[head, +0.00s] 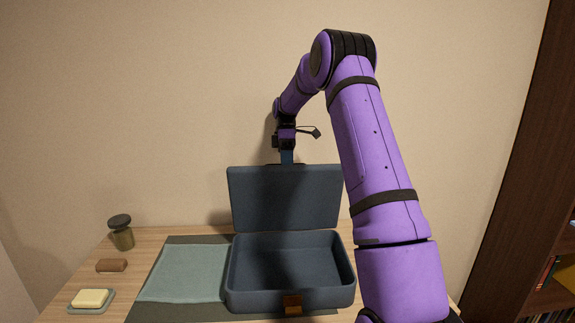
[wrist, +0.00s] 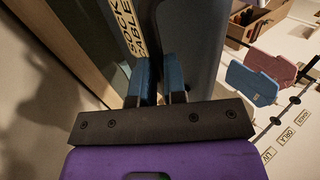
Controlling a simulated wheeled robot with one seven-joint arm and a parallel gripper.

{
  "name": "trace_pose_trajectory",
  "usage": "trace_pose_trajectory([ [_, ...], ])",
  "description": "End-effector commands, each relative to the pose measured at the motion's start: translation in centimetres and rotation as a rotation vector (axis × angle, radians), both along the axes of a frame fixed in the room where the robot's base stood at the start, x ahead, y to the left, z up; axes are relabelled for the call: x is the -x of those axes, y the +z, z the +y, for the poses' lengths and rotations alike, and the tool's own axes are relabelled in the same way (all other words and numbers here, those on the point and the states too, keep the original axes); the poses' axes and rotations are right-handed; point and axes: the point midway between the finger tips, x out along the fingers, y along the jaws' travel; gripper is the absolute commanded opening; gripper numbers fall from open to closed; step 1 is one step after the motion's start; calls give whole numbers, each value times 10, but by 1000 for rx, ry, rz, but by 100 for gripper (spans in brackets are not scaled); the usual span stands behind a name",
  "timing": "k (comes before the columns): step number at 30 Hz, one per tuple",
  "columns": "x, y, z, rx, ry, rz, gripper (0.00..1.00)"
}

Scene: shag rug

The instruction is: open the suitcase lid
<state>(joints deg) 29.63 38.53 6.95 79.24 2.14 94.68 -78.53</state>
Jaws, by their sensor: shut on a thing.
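The dark blue-grey suitcase (head: 290,299) stands on the table with its lid (head: 285,197) raised, close to upright, at the back. The inside of the base looks empty. The exact contact is partly hidden.
A grey-green cloth (head: 185,273) lies left of the suitcase on a dark mat (head: 150,310). Further left are a soap dish (head: 92,300), a brown block (head: 111,265) and a dark-capped jar (head: 121,233). A wall is behind the table; a bookshelf (head: 525,170) stands right.

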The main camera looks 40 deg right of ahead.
Motion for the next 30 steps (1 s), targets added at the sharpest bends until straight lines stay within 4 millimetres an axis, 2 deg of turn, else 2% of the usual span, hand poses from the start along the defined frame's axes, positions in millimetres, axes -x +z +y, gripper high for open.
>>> trace_pose_trajectory([
  [1, -3, -8, -2, -3, 1, 8, 0],
  [3, -6, -9, -5, -4, 1, 8, 0],
  [21, -12, -11, -9, -5, 0, 11, 0],
  [22, -12, -11, -9, -5, 0, 11, 19],
  [24, -12, -10, -9, -5, 0, 11, 35],
  [25, -12, -10, -9, -4, 0, 10, 38],
  [30, -12, -7, -9, -3, 1, 6, 38],
])
